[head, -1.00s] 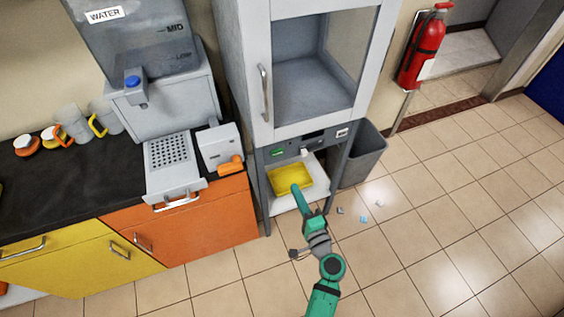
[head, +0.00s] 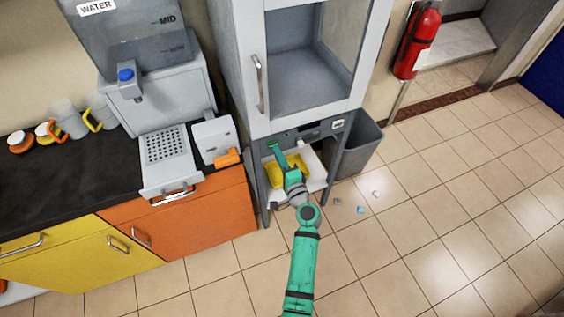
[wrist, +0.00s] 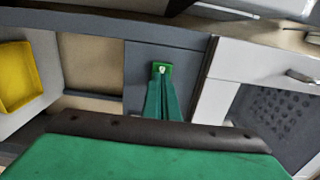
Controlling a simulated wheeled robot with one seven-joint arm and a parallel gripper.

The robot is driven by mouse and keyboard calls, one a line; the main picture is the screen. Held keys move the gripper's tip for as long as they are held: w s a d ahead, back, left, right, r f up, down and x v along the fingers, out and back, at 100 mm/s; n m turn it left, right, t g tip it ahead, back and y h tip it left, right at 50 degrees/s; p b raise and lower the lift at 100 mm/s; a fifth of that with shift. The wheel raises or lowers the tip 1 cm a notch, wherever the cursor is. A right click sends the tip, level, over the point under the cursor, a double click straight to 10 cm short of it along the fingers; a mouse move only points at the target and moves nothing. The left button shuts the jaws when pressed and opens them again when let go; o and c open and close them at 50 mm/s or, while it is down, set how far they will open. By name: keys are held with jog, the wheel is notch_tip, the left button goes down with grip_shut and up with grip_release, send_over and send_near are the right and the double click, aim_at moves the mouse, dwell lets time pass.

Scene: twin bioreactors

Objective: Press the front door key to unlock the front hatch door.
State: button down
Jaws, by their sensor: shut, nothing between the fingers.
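The front door key is a small green key (head: 273,145) on the left of the grey panel below the cabinet; it also shows in the wrist view (wrist: 162,66). My gripper (head: 278,152) is shut and empty, with its tips right at the green key. In the wrist view, the shut fingers (wrist: 162,82) point at the key and overlap its lower edge. I cannot tell whether they touch or press it. The front hatch door (head: 275,122) has a window and a vertical handle on its left, and it looks closed.
A yellow tray (head: 302,163) lies on the white shelf under the panel, close beside my gripper. A counter with a perforated drawer (head: 168,147) and a small white machine (head: 213,135) stands left. A grey bin (head: 361,145) stands right. Small bits lie on the open tiled floor.

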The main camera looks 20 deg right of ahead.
jog(key=shift+w, duration=0.3)
jog(key=shift+w+a+r, duration=0.1)
jog(key=shift+w+a, duration=0.05)
jog(key=shift+w, duration=0.3)
jog(key=shift+w+a+r, duration=0.1)
jog(key=shift+w, duration=0.35)
jog(key=shift+s+f, duration=0.1)
jog(key=shift+s, duration=0.05)
jog(key=s+d, duration=0.1)
jog(key=s, duration=1.3)
jog(key=shift+s+f, duration=0.15)
jog(key=shift+s, duration=0.2)
